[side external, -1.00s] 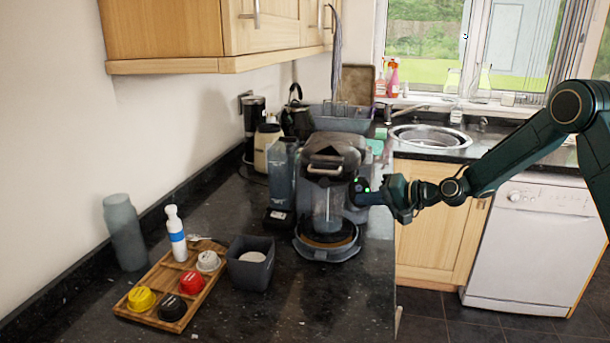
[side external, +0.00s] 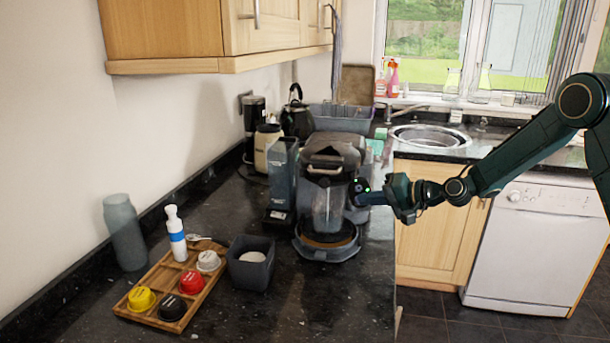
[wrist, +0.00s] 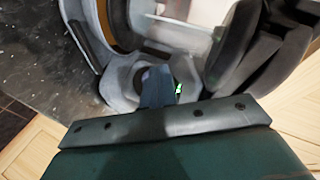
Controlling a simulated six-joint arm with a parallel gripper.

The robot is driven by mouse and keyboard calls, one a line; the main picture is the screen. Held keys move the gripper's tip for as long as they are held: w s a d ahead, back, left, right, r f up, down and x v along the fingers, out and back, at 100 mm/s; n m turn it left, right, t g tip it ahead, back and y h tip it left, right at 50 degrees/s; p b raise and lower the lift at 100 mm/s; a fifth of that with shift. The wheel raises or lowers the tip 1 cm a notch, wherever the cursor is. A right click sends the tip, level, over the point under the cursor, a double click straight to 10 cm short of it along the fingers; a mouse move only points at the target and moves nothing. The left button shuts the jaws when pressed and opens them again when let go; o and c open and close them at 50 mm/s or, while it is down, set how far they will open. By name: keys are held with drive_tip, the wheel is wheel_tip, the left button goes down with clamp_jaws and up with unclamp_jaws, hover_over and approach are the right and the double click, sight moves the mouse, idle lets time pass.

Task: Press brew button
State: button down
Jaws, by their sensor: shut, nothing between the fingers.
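The coffee machine (side external: 325,190) stands on the dark granite counter, grey with a black lid and a round drip base. A small dark control area with a green light shows on its right side, and the green light (wrist: 179,89) also shows in the wrist view. My gripper (side external: 362,199) is shut and empty, its tips at the machine's right side by that light. In the wrist view my gripper (wrist: 157,82) points at a dark round spot on the machine's grey base. The fingers cover much of that spot, so I cannot tell whether they touch a button.
A wooden tray (side external: 150,318) with several coloured capsules and a white bottle (side external: 176,236) is at front left. A dark square bin (side external: 250,264) stands left of the machine. A sink (side external: 430,137) is behind.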

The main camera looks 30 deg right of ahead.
drive_tip(key=shift+s+r, duration=0.1)
drive_tip(key=shift+s+a+r, duration=0.3)
drive_tip(key=shift+s+r, duration=0.1)
drive_tip(key=shift+s, duration=0.25)
drive_tip(key=shift+s+a+r, duration=0.25)
drive_tip(key=shift+s+r, duration=0.1)
drive_tip(key=shift+s, duration=0.3)
drive_tip(key=shift+s+a+r, duration=0.3)
drive_tip(key=shift+s+r, duration=0.1)
drive_tip(key=shift+s, duration=0.25)
drive_tip(key=s+a+r+n+g+h, duration=0.1)
drive_tip(key=s+a+r+n+g, duration=0.2)
drive_tip(key=s, duration=0.5)
drive_tip(key=s+a+r+n+g+h, duration=0.1)
drive_tip(key=s+r+n+h, duration=0.2)
drive_tip(key=s, duration=0.5)
drive_tip(key=s+d+r+n+g+h, duration=0.1)
drive_tip(key=s, duration=0.9)
drive_tip(key=s+d+r+n+g+h, duration=0.1)
drive_tip(key=s+d, duration=0.1)
drive_tip(key=s, duration=0.8)
drive_tip(key=shift+s+d+g, duration=0.25)
drive_tip(key=shift+s+g, duration=0.05)
drive_tip(key=shift+g, duration=0.1)
